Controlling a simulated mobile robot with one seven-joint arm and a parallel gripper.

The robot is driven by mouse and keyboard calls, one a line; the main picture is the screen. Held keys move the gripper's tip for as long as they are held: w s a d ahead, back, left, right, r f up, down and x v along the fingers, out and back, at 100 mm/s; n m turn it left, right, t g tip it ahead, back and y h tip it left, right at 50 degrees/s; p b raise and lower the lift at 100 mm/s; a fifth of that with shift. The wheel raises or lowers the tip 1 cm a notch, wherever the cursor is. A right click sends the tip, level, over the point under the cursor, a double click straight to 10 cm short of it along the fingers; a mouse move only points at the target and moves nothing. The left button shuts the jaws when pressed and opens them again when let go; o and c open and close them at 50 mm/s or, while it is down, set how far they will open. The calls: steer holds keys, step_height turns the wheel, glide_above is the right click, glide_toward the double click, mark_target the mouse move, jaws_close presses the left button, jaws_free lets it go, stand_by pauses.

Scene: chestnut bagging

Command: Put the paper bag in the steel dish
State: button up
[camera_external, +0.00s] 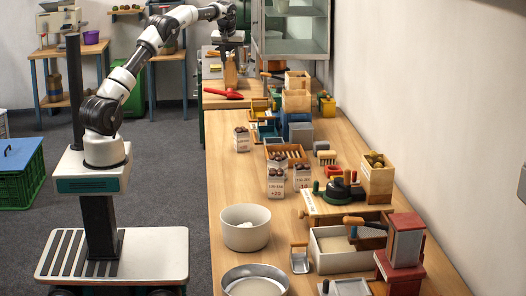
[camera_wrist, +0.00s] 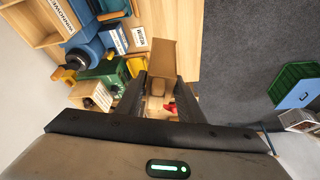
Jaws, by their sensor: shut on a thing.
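The brown paper bag (camera_external: 231,74) is at the far end of the long bench, under my gripper (camera_external: 230,52). In the wrist view the bag (camera_wrist: 163,55) sits between the two dark fingers of my gripper (camera_wrist: 161,84), which is shut on it. I cannot tell whether the bag's base touches the bench. The steel dish (camera_external: 283,276) is a round, shiny bowl at the near end of the bench, cut off by the bottom of the external view. It is far from my gripper and does not show in the wrist view.
A white bowl (camera_external: 246,238) stands just behind the steel dish. Chestnut packs (camera_external: 276,187), a slotted wooden tray (camera_external: 297,152) and wooden boxes (camera_external: 296,101) crowd the bench. A red scoop (camera_external: 224,93) lies by the bag. A glass-fronted cabinet (camera_external: 290,45) stands close by. The bench's left strip is mostly clear.

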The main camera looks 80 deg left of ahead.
steer(key=w+d+m+t+h, duration=0.1)
steer(key=w+d+m, duration=0.3)
steer(key=w+d, duration=0.8)
steer(key=w+d+m+t+h, duration=0.1)
steer(key=w+d+m, duration=0.2)
steer(key=w+d, duration=0.85)
steer(key=w+d+m+t+h, duration=0.2)
steer(key=d+m, duration=0.6)
steer(key=d, duration=3.2)
steer(key=s+d+m+g+h, duration=0.1)
steer(key=s+d+m+h, duration=0.2)
steer(key=d, duration=1)
steer(key=s+d+m+g, duration=0.1)
steer(key=s+d+m, duration=0.3)
steer(key=d, duration=0.9)
steer(key=s+d+m+g+h, duration=0.2)
steer(key=s+d+m, duration=0.4)
steer(key=s+d, duration=1.45)
steer(key=shift+w+d+f+b, duration=0.1)
steer(key=shift+d+f+b, duration=0.1)
steer(key=shift+f, duration=3.25)
steer(key=shift+w+d+f+b, duration=0.1)
steer(key=shift+f+b, duration=0.05)
steer(key=shift+f, duration=3.35)
steer(key=shift+d+f+b, duration=0.15)
steer(key=shift+f+b, duration=0.05)
steer(key=shift+f, duration=3.25)
